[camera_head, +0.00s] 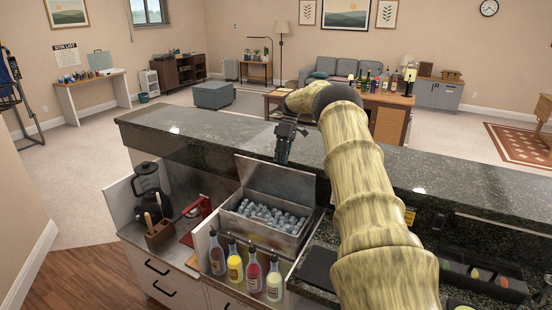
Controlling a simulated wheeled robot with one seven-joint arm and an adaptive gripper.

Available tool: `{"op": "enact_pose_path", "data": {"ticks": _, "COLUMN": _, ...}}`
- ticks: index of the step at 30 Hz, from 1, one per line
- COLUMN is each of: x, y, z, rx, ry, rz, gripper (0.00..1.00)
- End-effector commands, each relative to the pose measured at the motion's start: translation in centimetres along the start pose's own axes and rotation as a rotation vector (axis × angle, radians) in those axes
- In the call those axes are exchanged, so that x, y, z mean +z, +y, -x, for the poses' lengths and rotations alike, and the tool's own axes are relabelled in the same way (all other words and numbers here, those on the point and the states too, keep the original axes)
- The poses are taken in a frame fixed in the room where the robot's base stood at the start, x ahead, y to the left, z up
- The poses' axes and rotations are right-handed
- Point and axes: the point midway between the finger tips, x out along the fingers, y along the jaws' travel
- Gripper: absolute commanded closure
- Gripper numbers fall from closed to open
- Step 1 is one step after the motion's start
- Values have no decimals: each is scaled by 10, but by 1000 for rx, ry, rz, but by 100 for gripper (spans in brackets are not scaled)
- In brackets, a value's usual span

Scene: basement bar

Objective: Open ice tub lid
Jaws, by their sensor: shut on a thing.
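The steel ice tub (268,236) is set in the lower counter and full of bluish-white ice. Its lid (274,183) stands up along the tub's far side, so the ice is uncovered. My gripper (283,158) is above the lid, with its dark fingers pointing down and closed at the lid's top edge. The fingertips are small here, and the exact contact is hard to see.
Several bottles (234,265) stand in a rack before the tub. A coffee maker (147,180), a wooden utensil holder (159,235) and a red item (197,213) are to its left. The raised dark counter (215,145) runs behind. A garnish tray (480,275) is at right.

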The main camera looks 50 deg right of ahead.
Motion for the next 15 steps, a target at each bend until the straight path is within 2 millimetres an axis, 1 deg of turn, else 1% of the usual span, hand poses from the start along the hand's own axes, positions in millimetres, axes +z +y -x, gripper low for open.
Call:
{"op": "enact_pose_path", "data": {"ticks": 1, "x": 8, "y": 8, "z": -15, "rx": -5, "ry": -14, "rz": -12, "gripper": 100}}
{"op": "enact_pose_path", "data": {"ticks": 7, "x": 9, "y": 9, "z": -15, "rx": -4, "ry": -14, "rz": -13, "gripper": 100}}
{"op": "enact_pose_path", "data": {"ticks": 8, "x": 9, "y": 9, "z": -16, "rx": -4, "ry": -14, "rz": -13, "gripper": 88}}
{"op": "enact_pose_path", "data": {"ticks": 9, "x": 9, "y": 9, "z": -16, "rx": -4, "ry": -15, "rz": -13, "gripper": 81}}
{"op": "enact_pose_path", "data": {"ticks": 11, "x": 9, "y": 9, "z": -16, "rx": -5, "ry": -15, "rz": -13, "gripper": 70}}
{"op": "enact_pose_path", "data": {"ticks": 12, "x": 9, "y": 9, "z": -16, "rx": -5, "ry": -15, "rz": -13, "gripper": 68}}
{"op": "enact_pose_path", "data": {"ticks": 15, "x": 6, "y": 7, "z": -14, "rx": -4, "ry": -14, "rz": -10, "gripper": 68}}
